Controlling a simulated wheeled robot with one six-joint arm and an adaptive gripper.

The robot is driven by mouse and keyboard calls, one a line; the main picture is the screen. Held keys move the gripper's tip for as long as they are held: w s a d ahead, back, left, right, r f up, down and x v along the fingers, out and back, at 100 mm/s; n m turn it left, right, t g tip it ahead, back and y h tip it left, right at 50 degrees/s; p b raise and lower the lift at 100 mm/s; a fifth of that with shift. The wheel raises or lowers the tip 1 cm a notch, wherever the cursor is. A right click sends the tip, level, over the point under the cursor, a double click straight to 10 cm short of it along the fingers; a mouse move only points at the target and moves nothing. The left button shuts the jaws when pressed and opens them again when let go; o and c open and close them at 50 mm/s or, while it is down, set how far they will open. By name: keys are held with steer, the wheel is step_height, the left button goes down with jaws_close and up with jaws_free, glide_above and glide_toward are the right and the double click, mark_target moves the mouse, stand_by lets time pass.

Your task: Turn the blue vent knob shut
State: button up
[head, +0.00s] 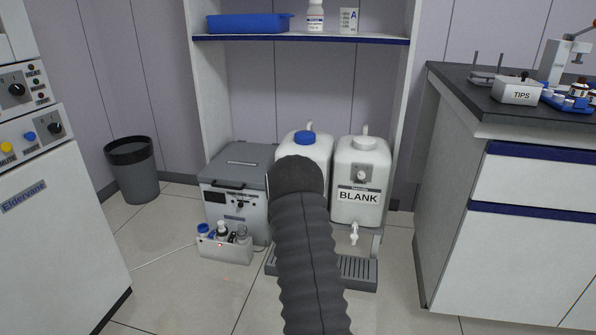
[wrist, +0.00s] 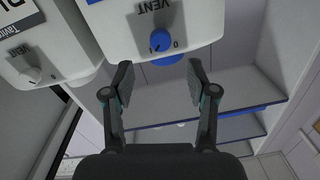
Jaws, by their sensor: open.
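The blue vent knob (wrist: 160,41) sits on the front of a white container (wrist: 125,35), under a VENT label that appears upside down in the wrist view. A 0 mark is at the knob's right; its exact setting is too small to tell. My gripper (wrist: 160,66) is open, with one finger on each side just short of the knob, apart from it and empty. In the head view my dark arm covers much of the blue-capped container (head: 303,146), and the blue knob and gripper are hidden there.
A second white container marked BLANK (head: 360,180) stands right beside it, with a white vent knob (wrist: 33,74) and a tap (head: 354,232). A grey box (head: 235,170) and a small bottle caddy (head: 225,250) are at the left. A shelf (head: 300,39) is above.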

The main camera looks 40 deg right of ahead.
steer(key=x, duration=0.8)
jaws_close()
